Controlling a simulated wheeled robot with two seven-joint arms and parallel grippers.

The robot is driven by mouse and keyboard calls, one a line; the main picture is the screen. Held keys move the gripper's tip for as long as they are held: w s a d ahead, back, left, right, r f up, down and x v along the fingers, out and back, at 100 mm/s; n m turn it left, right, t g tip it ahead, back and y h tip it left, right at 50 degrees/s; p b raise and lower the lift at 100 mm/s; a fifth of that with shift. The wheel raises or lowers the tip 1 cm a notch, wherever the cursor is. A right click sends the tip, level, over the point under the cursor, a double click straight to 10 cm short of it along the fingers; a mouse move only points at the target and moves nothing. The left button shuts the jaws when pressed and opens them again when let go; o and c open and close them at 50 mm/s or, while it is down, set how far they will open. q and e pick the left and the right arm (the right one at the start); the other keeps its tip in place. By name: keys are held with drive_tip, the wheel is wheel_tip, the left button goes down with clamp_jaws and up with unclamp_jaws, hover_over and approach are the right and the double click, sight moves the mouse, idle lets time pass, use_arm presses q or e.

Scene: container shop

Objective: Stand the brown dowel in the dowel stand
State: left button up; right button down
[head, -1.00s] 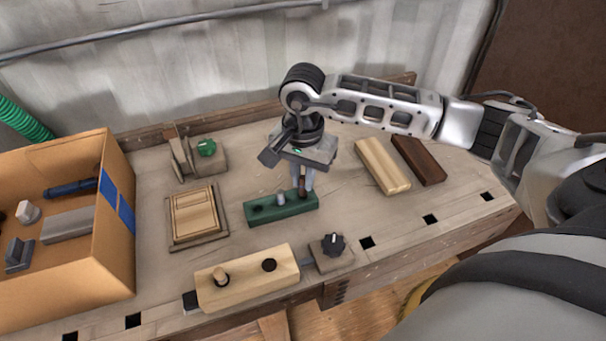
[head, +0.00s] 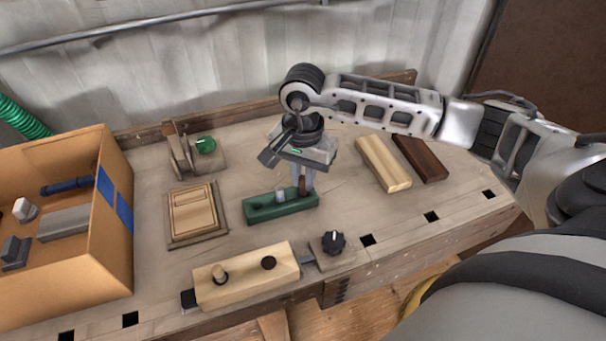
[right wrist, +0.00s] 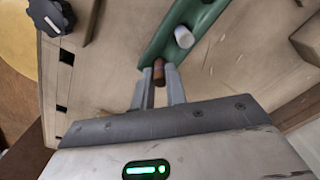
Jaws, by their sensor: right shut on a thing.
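The brown dowel (head: 302,186) is upright at the right end of the green block (head: 265,211). My right gripper (right wrist: 159,76) points down over that end, shut on the brown dowel (right wrist: 158,70). Whether the dowel's foot is still in its hole is unclear. A grey dowel (head: 280,195) stands beside it in the green block, with a dark empty hole at the left end. Which block is the dowel stand is not marked. My left gripper is not in view.
A vise knob (head: 333,242) sits right of the pale block. A wooden panel (head: 193,213) lies left of the green block. A cardboard box (head: 85,265) stands at the left. Pale (head: 383,163) and dark (head: 421,158) boards lie at the right.

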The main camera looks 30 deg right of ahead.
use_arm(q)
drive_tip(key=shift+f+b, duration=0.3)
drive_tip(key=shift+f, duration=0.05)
use_arm(e)
drive_tip(key=shift+f, duration=0.4)
drive_tip(key=c, duration=1.3)
unclamp_jaws()
drive_tip(key=shift+c, duration=0.2)
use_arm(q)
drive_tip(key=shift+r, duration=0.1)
use_arm(e)
drive_tip(key=shift+r, duration=0.1)
